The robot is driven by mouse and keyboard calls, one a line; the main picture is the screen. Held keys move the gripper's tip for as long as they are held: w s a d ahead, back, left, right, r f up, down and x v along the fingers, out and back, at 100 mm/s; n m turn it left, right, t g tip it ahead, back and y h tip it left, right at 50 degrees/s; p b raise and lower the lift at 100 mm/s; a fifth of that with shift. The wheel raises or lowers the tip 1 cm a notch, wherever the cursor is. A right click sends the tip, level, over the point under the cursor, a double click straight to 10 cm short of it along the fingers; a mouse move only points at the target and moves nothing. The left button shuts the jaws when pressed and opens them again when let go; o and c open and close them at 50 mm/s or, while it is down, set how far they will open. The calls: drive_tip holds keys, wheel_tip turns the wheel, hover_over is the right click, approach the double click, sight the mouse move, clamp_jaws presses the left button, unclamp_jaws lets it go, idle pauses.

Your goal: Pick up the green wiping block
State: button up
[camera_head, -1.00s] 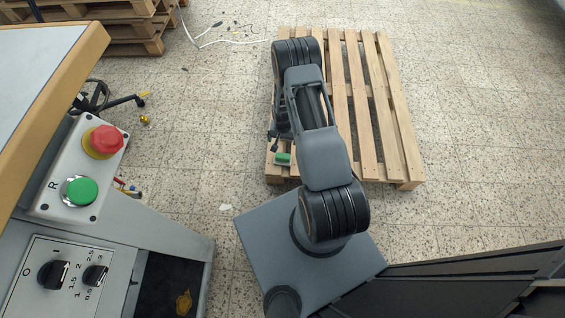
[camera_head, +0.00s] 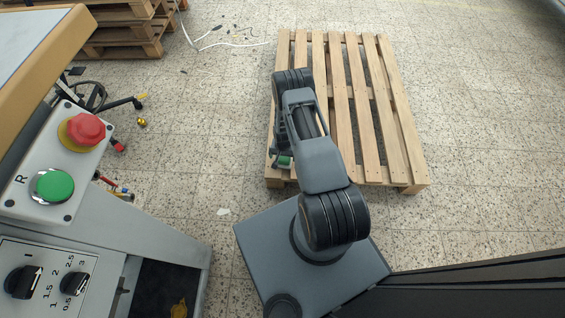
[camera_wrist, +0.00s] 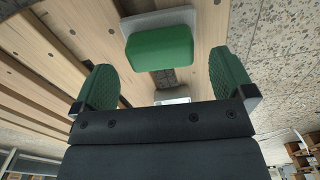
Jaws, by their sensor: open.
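The green wiping block (camera_wrist: 160,48) lies on a light grey base at the edge of the wooden pallet (camera_wrist: 208,22). In the head view the block (camera_head: 284,161) shows as a small green patch near the pallet's left front corner, partly hidden by my arm. My gripper (camera_wrist: 160,85) is open in the wrist view, with one green-padded finger on each side. The block sits a little beyond the fingertips, roughly centred between them. Nothing is between the fingers.
The pallet (camera_head: 398,120) has gaps between its slats. A machine panel with a red button (camera_head: 86,130) and a green button (camera_head: 53,186) stands at the left. More pallets (camera_head: 125,38) are stacked at the back left. The speckled floor right of the pallet is clear.

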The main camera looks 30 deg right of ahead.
sight(283, 158)
wheel_tip(283, 158, down, 3)
drive_tip(key=shift+f+b, duration=0.2)
drive_tip(key=shift+b, duration=0.4)
drive_tip(key=shift+c, duration=0.4)
drive_tip(key=c, duration=0.9)
drive_tip(key=shift+r, duration=0.1)
